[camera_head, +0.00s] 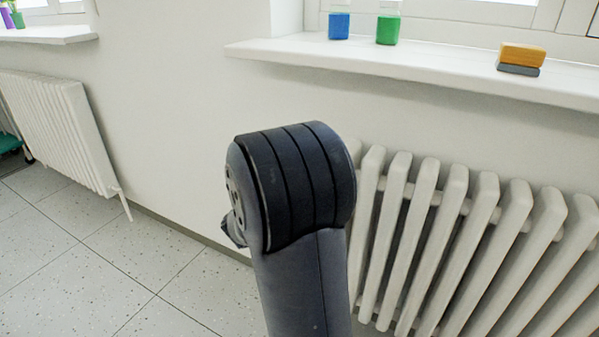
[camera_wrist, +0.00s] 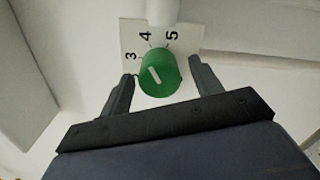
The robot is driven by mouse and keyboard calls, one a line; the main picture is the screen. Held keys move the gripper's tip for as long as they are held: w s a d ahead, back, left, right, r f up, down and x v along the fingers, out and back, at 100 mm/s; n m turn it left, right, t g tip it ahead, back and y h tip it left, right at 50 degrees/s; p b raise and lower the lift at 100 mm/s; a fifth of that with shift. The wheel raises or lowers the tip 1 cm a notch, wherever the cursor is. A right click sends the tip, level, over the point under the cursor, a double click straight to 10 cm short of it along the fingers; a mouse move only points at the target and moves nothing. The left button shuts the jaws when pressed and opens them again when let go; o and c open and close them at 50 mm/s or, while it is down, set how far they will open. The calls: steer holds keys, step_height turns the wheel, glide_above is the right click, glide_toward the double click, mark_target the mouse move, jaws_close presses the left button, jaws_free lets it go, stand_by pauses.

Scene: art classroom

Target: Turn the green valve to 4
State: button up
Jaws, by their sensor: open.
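The green valve (camera_wrist: 160,80) shows in the wrist view as a round knob with a short white line on its face. The line is tilted, its upper end pointing up and left, roughly between the 3 and the 4. A white plate (camera_wrist: 190,38) behind the knob carries the numbers 3, 4 and 5. My gripper (camera_wrist: 161,70) is open, with one finger on each side of the knob. The left fingertip is close to the knob and the right one has a wider gap; contact cannot be told. The valve and the gripper are not visible in the head view.
In the head view, a white radiator (camera_head: 455,240) stands at the right under a windowsill (camera_head: 430,68). The sill holds a blue jar (camera_head: 339,26), a green jar (camera_head: 388,30) and a sponge-like block (camera_head: 521,57). Another radiator (camera_head: 60,130) is at the left. Floor shows at lower left.

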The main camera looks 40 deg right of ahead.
steer(key=p+v, duration=0.2)
steer(key=v, duration=0.7)
steer(key=shift+a, duration=0.2)
steer(key=shift+s+d, duration=0.1)
steer(key=b+x, duration=0.2)
steer(key=x, duration=0.8)
steer(key=shift+d+b, duration=0.35)
steer(key=shift+b, duration=0.05)
steer(key=shift+a, duration=0.1)
